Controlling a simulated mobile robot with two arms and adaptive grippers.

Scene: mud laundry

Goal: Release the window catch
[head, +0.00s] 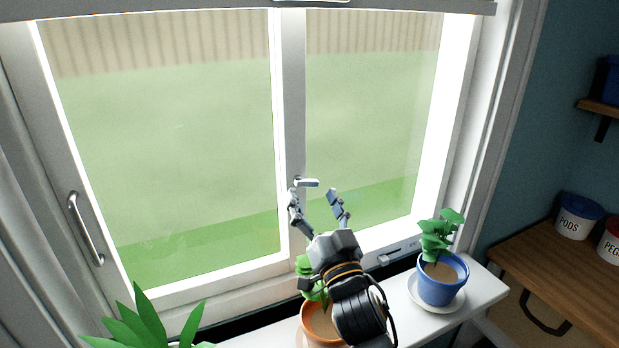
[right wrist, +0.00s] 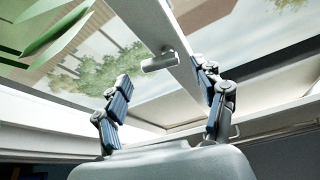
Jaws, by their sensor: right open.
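The window catch (head: 308,183) is a small grey lever on the window's middle upright (head: 293,100), sticking out to the right in the head view. In the right wrist view the catch (right wrist: 158,62) shows as a pale bar near the top middle, beyond and between the fingers. My right gripper (head: 315,200) is open and empty, with its fingertips just below the catch in the head view. In the right wrist view the gripper (right wrist: 162,80) has its two fingers spread wide. No contact with the catch is clear. My left gripper is not in view.
On the sill (head: 478,290) stand a blue pot (head: 441,289) with a plant and an orange pot (head: 317,330) partly hidden behind my right arm. A spiky plant (head: 143,322) is at lower left. A metal handle (head: 86,229) is on the left window frame. A wooden counter (head: 555,262) is at right.

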